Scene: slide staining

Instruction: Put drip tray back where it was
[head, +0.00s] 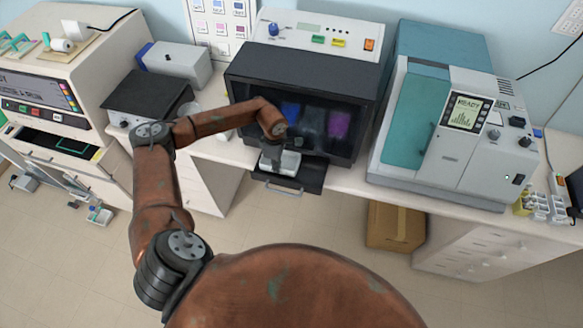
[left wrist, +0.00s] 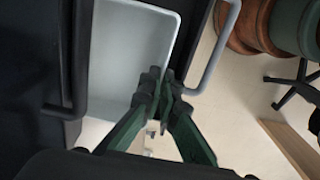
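The drip tray (head: 291,160) is a small, pale, shallow tray at the front of the dark staining machine (head: 300,85), over a black pulled-out drawer (head: 313,174). In the left wrist view the tray (left wrist: 130,50) shows its empty pale inside. My left gripper (head: 272,160) is at the tray. In the left wrist view its green fingers with dark tips (left wrist: 160,88) are close together on the tray's near rim, with the wall between them. I cannot tell whether the tray rests on the drawer. My right gripper is not in view.
The drawer's handle (head: 285,191) sticks out in front. A teal and white machine (head: 440,115) stands to the right, a black-topped device (head: 147,95) to the left. A cardboard box (head: 394,228) sits under the counter.

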